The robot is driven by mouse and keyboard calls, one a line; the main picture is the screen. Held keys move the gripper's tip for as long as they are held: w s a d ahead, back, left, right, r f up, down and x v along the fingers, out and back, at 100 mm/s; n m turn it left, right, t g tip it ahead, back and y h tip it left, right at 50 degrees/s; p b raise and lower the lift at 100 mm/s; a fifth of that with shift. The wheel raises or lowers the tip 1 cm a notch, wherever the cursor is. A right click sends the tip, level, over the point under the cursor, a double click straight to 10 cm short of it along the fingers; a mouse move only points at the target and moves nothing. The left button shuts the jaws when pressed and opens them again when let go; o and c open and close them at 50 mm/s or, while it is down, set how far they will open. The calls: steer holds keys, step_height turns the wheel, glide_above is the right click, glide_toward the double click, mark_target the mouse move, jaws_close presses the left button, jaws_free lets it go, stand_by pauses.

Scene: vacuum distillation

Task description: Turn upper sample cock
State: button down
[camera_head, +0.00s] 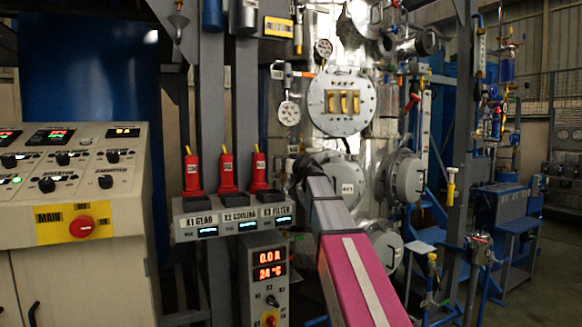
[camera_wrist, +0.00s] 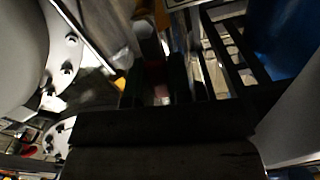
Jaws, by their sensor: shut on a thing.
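My gripper (camera_head: 297,166) is at the far end of my pink and grey arm in the head view, in front of the silver vessel and left of its round flanges. In the wrist view, its two dark fingers (camera_wrist: 160,90) are close together, with a small dull red part (camera_wrist: 160,93) between them. The gripper is shut on this part, which seems to be the handle of the upper sample cock. The picture is too dark to show its shape or angle. The body of the cock is hidden behind the gripper in the head view.
The silver vessel (camera_head: 322,68) carries a round flange with sight windows (camera_head: 342,102) above my gripper, and gauges (camera_head: 289,113) to the left. A grey shelf with three red bottle-shaped units (camera_head: 228,172) stands close on the left. A control desk (camera_head: 75,185) is further left.

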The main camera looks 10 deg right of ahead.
steer(key=shift+s, duration=0.1)
stand_by(0.3)
steer(key=c, duration=1)
jaws_free()
steer(key=shift+c, duration=0.2)
steer(key=v, duration=1)
steer(key=shift+s, duration=0.35)
steer(key=shift+d, duration=0.1)
